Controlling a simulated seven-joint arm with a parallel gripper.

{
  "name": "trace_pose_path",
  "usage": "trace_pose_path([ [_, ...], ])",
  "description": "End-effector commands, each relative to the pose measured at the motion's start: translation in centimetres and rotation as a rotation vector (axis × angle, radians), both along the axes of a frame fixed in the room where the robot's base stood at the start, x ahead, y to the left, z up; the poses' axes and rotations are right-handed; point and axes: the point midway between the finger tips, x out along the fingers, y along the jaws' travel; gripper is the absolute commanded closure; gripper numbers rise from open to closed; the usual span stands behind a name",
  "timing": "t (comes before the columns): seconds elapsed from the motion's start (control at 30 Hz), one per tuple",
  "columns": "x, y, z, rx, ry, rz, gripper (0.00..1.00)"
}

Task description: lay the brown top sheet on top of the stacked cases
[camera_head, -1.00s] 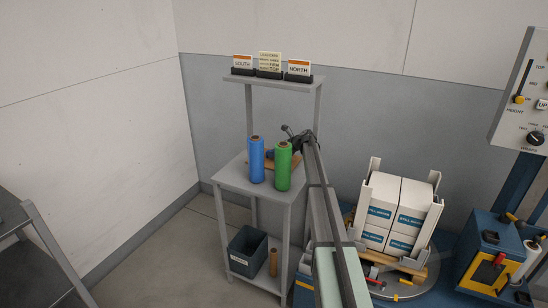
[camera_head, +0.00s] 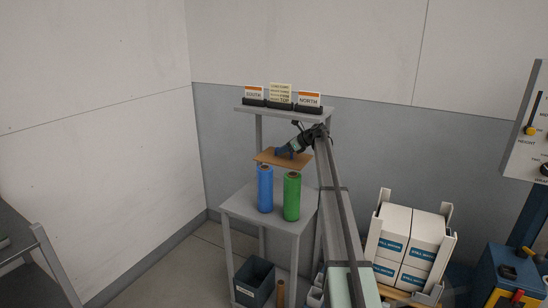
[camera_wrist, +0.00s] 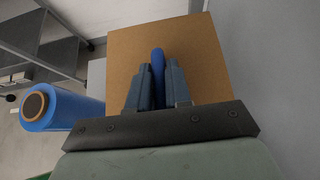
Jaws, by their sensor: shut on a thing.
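The brown top sheet (camera_head: 268,157) is held up in the air above the shelf stand, behind and above the blue and green rolls. In the wrist view the sheet (camera_wrist: 125,48) lies flat beyond my fingers, with a blue grip (camera_wrist: 158,62) on it. My gripper (camera_head: 284,151) is shut on this blue grip, and the two fingers (camera_wrist: 158,85) flank it in the wrist view. The stacked cases (camera_head: 408,240), white boxes with blue labels, stand at the right between white corner posts, well apart from the sheet. Their top is bare.
A blue roll (camera_head: 265,190) and a green roll (camera_head: 291,197) stand on the grey shelf stand (camera_head: 240,207). Cards marked SOUTH (camera_head: 254,93) and NORTH (camera_head: 309,100) sit on its top shelf. A dark bin (camera_head: 254,282) is below. A control panel (camera_head: 538,135) stands at far right.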

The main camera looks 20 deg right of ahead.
Motion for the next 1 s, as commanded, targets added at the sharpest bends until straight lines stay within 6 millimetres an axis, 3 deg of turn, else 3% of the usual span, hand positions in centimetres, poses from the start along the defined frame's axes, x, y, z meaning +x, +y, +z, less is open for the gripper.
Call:
trace_pose_path([
  [0.57, 0.0, 0.0, 0.5, 0.001, 0.001, -0.001, 1.0],
  [0.77, 0.0, 0.0, -1.4, 0.002, 0.002, 0.0, 1.0],
  [1.0, 0.0, 0.0, -5.2, 0.001, 0.002, 0.0, 1.0],
])
